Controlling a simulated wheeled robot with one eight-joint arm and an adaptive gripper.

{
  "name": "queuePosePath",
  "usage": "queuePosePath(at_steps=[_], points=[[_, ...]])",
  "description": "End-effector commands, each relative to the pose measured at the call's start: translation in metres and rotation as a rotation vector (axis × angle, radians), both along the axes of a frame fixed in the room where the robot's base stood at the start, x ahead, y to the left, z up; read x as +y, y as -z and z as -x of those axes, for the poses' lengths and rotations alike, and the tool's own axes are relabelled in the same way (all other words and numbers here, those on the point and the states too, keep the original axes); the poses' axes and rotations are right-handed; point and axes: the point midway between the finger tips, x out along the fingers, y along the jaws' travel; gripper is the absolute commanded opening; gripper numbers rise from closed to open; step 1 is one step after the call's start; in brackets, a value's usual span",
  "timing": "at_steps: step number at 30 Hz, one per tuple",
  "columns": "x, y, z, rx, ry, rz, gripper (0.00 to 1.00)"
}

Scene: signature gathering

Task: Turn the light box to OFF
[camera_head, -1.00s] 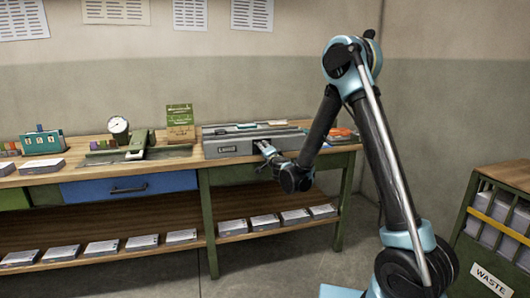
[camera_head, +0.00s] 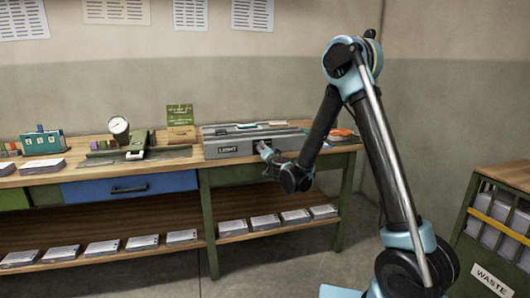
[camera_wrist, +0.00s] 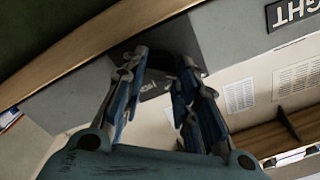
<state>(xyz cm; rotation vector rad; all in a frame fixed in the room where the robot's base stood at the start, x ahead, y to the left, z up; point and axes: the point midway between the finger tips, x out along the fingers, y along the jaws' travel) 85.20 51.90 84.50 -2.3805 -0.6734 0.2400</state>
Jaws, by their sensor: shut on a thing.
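In the wrist view the label (camera_wrist: 292,12) is upside down at the top right, on the box's grey front (camera_wrist: 230,38). My gripper (camera_head: 262,148) is at the box's front, right of the label. In the wrist view, my gripper (camera_wrist: 163,68) has its two blue-grey fingers on either side of a dark knob (camera_wrist: 163,62), shut on it. The knob's pointer and most of its markings are hidden or too small to read.
The wooden workbench (camera_head: 110,185) carries a dial gauge (camera_head: 118,126), a green press-like device, a small green sign (camera_head: 180,120) and paper stacks. An orange object (camera_head: 340,133) lies right of the box. A WASTE bin (camera_head: 495,225) stands at the right.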

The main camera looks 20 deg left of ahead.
Motion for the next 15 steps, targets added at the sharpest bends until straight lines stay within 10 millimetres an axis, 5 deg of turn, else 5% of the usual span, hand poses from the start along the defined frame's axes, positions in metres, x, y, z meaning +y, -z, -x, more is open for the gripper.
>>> queuePosePath(at_steps=[8, 9, 11, 15], points=[[-0.0015, 0.0002, -0.0011, 0.000, 0.004, 0.000, 0.04], [-0.0016, 0.0003, -0.0011, 0.000, 0.004, 0.000, 0.30], [-0.0016, 0.0002, -0.0012, 0.000, 0.004, 0.000, 0.44], [-0.0011, 0.0001, -0.0009, 0.000, 0.003, 0.000, 0.48]])
